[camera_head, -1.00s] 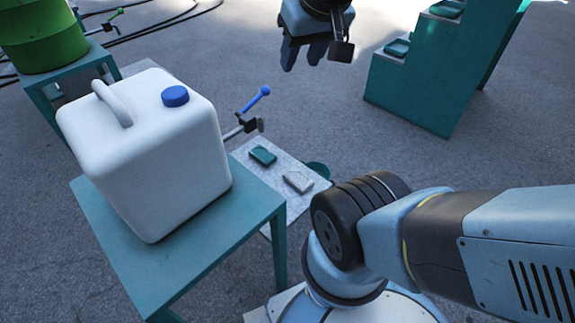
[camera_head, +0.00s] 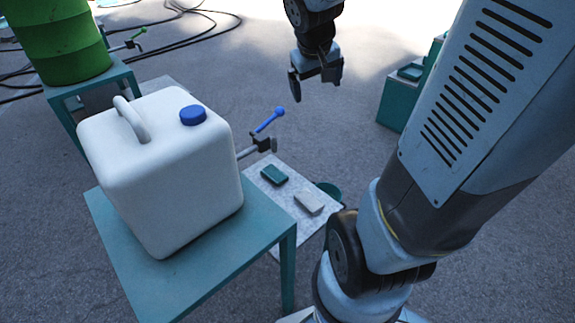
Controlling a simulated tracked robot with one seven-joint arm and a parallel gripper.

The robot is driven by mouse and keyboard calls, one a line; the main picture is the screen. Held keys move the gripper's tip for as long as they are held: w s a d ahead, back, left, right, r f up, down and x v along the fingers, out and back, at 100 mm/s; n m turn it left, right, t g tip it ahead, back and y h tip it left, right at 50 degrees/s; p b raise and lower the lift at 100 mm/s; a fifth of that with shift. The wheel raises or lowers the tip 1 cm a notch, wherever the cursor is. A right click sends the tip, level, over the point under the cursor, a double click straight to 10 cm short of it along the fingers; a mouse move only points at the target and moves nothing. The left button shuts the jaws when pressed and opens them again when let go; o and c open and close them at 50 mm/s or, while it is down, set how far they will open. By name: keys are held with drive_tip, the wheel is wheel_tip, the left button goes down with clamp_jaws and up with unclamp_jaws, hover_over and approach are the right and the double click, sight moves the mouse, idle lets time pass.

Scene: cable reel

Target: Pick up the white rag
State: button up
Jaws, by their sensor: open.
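The white rag (camera_head: 309,203) looks like a small pale folded pad. It lies on a light grey speckled board (camera_head: 288,221), to the right of a similar dark teal pad (camera_head: 274,175). My gripper (camera_head: 315,80) is open and empty, with its fingers pointing down. It hangs in the upper middle of the view, above the rag in the picture and well apart from it. Nothing covers the rag.
A white jerrycan (camera_head: 165,185) with a blue cap stands on a teal table (camera_head: 255,250) at left. A blue-handled valve (camera_head: 268,122) sticks up behind the board. A green bucket (camera_head: 328,189) is partly hidden beside the board. A green drum (camera_head: 62,42) and cables lie farther back.

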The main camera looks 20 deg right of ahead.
drive_tip(key=w+d+f+g, duration=0.1)
drive_tip(key=w+d+f, duration=0.4)
drive_tip(key=f, duration=0.4)
drive_tip(key=n, duration=0.2)
hover_over(309, 199)
wheel_tip(309, 199, down, 10)
drive_tip(key=r, duration=0.1)
drive_tip(key=f+y, duration=0.1)
drive_tip(key=f, duration=1)
drive_tip(key=f+g+y, duration=0.1)
drive_tip(key=f, duration=0.9)
drive_tip(key=f+n+g, duration=0.1)
drive_tip(key=f, duration=1)
drive_tip(key=shift+s+d+f+y, duration=0.15)
drive_tip(key=shift+s+f+y, duration=0.05)
drive_tip(key=shift+f+y, duration=0.2)
drive_tip(key=f, duration=0.3)
drive_tip(key=shift+w+a+f, duration=0.15)
drive_tip(key=shift+a+f, duration=0.1)
drive_tip(key=shift+f, duration=0.7)
drive_tip(key=shift+c, duration=0.2)
drive_tip(key=c, duration=1)
